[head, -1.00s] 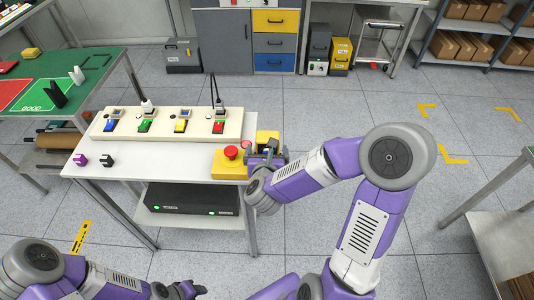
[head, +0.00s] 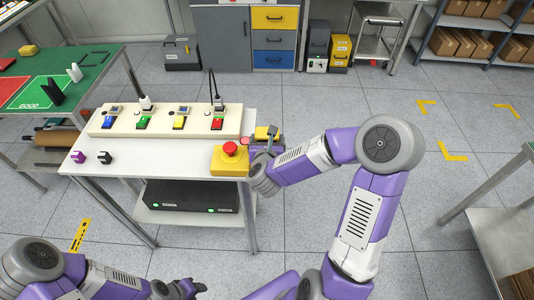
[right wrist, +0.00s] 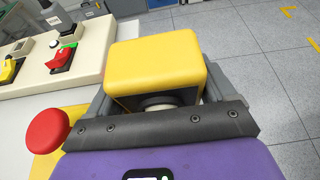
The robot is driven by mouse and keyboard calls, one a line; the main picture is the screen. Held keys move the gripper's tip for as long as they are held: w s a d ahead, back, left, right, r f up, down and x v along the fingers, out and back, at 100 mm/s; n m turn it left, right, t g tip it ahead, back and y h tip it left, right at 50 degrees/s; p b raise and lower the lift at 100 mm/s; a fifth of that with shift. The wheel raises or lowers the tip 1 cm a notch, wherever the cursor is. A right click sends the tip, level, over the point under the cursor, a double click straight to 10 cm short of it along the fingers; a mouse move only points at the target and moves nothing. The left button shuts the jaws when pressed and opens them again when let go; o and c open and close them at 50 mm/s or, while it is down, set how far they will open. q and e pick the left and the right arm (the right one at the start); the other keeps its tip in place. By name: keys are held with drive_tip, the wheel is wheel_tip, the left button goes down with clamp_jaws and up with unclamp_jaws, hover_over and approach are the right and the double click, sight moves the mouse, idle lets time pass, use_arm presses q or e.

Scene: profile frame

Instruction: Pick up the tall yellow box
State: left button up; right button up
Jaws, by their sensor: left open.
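In the head view only a small part of the box (head: 266,131) shows behind my right gripper (head: 266,144). My right gripper's fingers lie on either side of the box in the right wrist view; I cannot tell whether they press on it. Its lower part is hidden. My left gripper (head: 189,287) is open and empty at the bottom of the head view, away from the table.
A yellow block with a red button (head: 230,149) sits close left of my right gripper. A cream panel (head: 162,122) with several coloured switches lies behind it on the white table (head: 140,165).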

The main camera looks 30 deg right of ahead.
drive_tip(key=c, duration=1)
drive_tip(key=shift+o, duration=0.2)
drive_tip(key=shift+r, duration=0.1)
wheel_tip(320, 180, up, 18)
drive_tip(key=p, duration=0.6)
